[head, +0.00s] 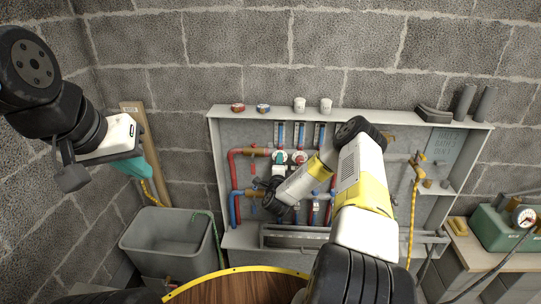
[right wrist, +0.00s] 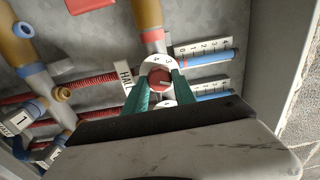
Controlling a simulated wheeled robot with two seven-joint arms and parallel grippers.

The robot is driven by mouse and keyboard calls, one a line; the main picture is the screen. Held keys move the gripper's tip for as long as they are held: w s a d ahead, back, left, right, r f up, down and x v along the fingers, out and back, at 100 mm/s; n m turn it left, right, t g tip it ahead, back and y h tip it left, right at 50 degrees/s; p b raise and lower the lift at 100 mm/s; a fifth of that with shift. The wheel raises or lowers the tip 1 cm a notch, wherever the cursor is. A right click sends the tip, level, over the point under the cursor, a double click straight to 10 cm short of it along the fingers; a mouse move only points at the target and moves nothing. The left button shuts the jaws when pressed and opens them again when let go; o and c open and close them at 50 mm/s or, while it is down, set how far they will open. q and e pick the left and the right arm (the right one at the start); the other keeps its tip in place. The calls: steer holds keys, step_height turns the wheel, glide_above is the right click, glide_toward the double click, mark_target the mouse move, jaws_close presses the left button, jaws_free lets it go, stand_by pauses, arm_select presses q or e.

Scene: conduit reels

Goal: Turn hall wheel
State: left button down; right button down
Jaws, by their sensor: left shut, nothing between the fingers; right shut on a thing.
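The hall wheel (right wrist: 159,77) is a small red knob in a white numbered dial, beside a white tag (right wrist: 125,78) reading "HAL", partly cut off. My right gripper (right wrist: 162,84) has its green fingers on either side of the wheel, shut on it. My left gripper (head: 134,168) is shut and empty, up at the left, well away from the board, over the grey tub.
The shallow grey cabinet (head: 350,115) holds red and blue pipes (head: 232,185) and blue-marked scales (right wrist: 205,58). Tape rolls and white cups stand on its top. A grey tub (head: 160,238) is at lower left. A green case with a gauge (head: 524,216) is at right.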

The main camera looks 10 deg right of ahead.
steer(key=m, duration=1.3)
steer(key=shift+f, duration=0.2)
stand_by(0.4)
steer(key=c, duration=1)
jaws_free()
steer(key=v, duration=0.8)
steer(key=shift+r, duration=0.1)
